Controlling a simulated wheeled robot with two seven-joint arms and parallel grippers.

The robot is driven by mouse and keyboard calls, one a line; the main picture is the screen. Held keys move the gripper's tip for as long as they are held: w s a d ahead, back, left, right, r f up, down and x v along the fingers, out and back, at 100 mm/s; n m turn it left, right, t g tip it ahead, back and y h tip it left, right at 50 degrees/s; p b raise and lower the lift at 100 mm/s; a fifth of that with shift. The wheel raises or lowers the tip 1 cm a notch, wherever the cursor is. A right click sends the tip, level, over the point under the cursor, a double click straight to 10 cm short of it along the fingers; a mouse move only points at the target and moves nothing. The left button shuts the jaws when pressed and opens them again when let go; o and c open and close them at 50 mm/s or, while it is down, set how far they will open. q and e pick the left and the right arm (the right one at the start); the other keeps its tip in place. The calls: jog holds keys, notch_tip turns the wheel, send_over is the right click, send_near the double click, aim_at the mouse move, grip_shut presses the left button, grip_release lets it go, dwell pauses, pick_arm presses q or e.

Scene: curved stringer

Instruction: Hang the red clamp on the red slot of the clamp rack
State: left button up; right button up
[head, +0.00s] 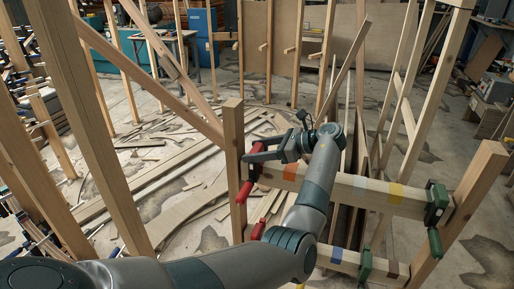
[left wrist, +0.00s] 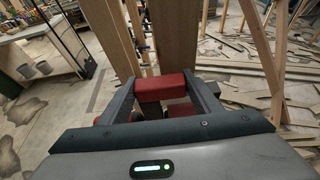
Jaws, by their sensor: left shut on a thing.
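The red clamp (head: 244,191) is at the left end of the clamp rack's upper rail (head: 350,190), beside the left post. Another red part (head: 257,231) shows lower down; I cannot tell if it belongs to the same clamp. My left gripper (head: 256,158) is shut on the red clamp, whose red block also shows between the fingers in the left wrist view (left wrist: 174,84). An orange-red band (head: 290,172) marks the rail just right of the gripper. Whether the clamp touches the rail is unclear. My left forearm hides part of the rack. My right gripper is out of view.
A green clamp (head: 437,203) hangs at the upper rail's right end. Another green part (head: 366,264) is on the lower rail (head: 350,262). A wooden post (head: 234,150) stands close beside the left gripper. Loose boards (head: 160,190) lie on the floor.

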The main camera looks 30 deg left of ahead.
pick_arm(q)
jog(key=shift+f+p, duration=0.35)
jog(key=shift+f, duration=0.45)
dwell(0.4)
jog(key=o, duration=1.7)
jog(key=shift+o, duration=0.2)
jog(key=shift+f, duration=0.1)
jog(key=shift+d, duration=0.15)
jog(key=b+v, duration=0.7)
jog(key=v, duration=1)
jog(key=shift+b, duration=0.35)
